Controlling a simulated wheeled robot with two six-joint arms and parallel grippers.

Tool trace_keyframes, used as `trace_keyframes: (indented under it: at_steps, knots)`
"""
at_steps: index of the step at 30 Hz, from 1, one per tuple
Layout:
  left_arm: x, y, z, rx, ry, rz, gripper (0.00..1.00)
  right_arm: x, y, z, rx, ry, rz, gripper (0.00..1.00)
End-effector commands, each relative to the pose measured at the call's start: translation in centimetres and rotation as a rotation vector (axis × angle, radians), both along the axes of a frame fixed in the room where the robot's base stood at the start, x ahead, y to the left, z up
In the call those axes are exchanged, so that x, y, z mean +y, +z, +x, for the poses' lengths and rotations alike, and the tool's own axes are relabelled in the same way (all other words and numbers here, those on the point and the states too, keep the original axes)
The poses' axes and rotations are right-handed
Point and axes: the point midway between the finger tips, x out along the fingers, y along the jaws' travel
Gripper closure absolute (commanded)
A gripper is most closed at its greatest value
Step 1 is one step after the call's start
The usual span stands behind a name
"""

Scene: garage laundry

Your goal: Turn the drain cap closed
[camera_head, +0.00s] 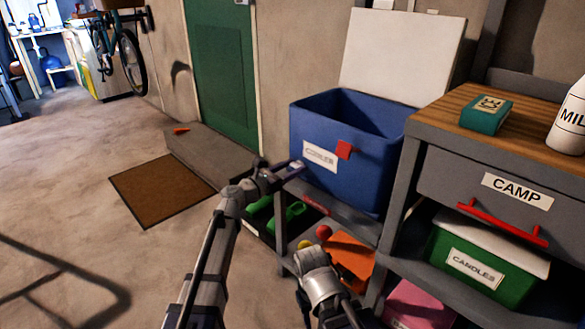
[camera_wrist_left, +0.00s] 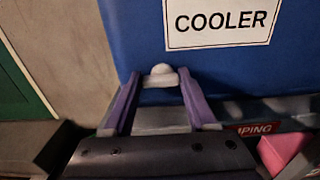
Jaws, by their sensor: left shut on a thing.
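The blue cooler (camera_head: 345,140) stands open on a grey shelf; its label also shows in the left wrist view, on the cooler's front (camera_wrist_left: 135,35). The drain cap (camera_wrist_left: 161,77) is a small white piece with a round knob and a crossbar, low on the cooler's front. My left gripper (camera_head: 294,167) reaches the cooler's lower left front. In the left wrist view its purple fingers (camera_wrist_left: 158,100) stand on either side of the cap, shut on it. In the head view the gripper hides the cap. My right arm shows at the bottom; its gripper is not visible.
A grey shelf with a wooden top (camera_head: 440,125) stands right of the cooler, with a green CANDLES box (camera_head: 470,275) below. A red handle (camera_head: 500,223) sticks out of the CAMP drawer. The floor (camera_head: 70,200) at left is mostly clear, with a brown mat (camera_head: 162,190).

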Motion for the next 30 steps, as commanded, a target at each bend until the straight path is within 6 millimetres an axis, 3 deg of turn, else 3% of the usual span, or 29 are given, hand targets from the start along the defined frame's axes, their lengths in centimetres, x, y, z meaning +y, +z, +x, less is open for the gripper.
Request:
trace_keyframes:
  at_steps: [1, 7, 17, 30]
  knots:
    - [0.00, 0.00, -0.01, 0.000, 0.000, 0.000, 0.76, 0.00, 0.00, 0.00, 0.000, 0.000, 0.000, 0.50]
    - [0.01, 0.00, -0.02, 0.000, 0.000, 0.000, 0.98, 0.00, 0.00, 0.00, 0.000, 0.000, 0.000, 0.50]
    - [-0.01, 0.02, -0.04, -0.041, 0.000, 0.041, 0.98, 0.00, 0.02, 0.00, 0.000, 0.000, 0.000, 0.50]
    - [-0.12, 0.08, -0.16, -0.296, 0.000, 0.296, 0.98, 0.00, 0.08, 0.00, 0.000, 0.000, 0.000, 0.50]
